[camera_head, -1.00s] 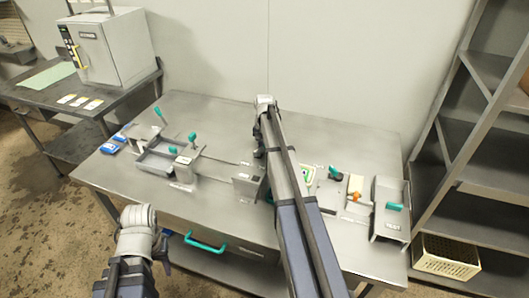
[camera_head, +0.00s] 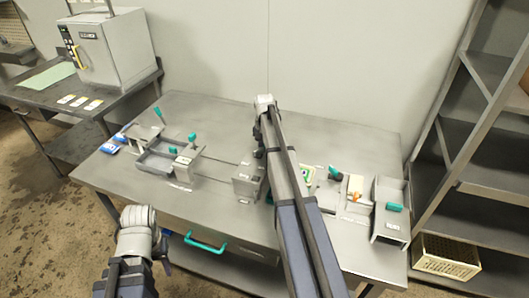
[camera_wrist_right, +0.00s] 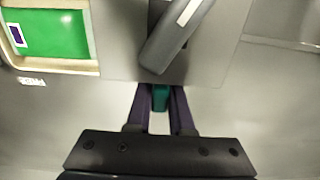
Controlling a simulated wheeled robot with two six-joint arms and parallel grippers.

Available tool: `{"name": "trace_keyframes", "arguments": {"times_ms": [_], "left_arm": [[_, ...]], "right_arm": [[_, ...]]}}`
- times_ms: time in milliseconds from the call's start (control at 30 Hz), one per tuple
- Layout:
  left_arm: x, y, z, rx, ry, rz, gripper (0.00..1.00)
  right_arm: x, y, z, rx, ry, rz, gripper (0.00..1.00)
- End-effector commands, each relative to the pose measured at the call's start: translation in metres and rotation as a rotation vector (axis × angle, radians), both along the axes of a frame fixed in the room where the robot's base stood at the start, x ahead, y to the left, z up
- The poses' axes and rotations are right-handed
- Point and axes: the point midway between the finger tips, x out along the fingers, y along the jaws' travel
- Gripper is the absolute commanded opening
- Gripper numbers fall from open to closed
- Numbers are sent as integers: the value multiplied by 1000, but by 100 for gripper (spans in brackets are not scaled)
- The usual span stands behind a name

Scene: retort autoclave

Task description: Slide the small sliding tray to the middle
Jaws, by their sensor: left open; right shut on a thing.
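A shallow grey tray (camera_head: 153,169), which looks like the small sliding tray, sits at the left of the steel table. Thin rails run right from beside it to a grey labelled block (camera_head: 247,180). A teal knob (camera_head: 192,138) stands by the tray's right end. My right gripper (camera_wrist_right: 160,100) is shut on a teal handle (camera_wrist_right: 160,97) in the right wrist view; my own arm hides most of that spot in the head view. My left gripper (camera_head: 163,249) is open and empty, low at the table's front left, apart from the tray.
A teal drawer handle (camera_head: 206,243) is on the table's front. A grey bin (camera_head: 391,222) and an orange-marked part (camera_head: 355,190) stand at the right. A green panel (camera_wrist_right: 55,35) shows in the wrist view. The table's back is clear.

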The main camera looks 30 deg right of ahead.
Motion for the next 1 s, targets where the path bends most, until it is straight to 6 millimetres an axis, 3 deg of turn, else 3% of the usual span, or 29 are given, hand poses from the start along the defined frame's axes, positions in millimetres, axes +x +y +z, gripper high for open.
{"name": "trace_keyframes", "arguments": {"times_ms": [367,733,1000], "left_arm": [[0,0,0,0,0,0,49],[0,0,0,0,0,0,49],[0,0,0,0,0,0,49]], "right_arm": [[3,2,0,0,0,1,0],[76,62,0,0,0,5,0],[96,82,0,0,0,0,0]]}}
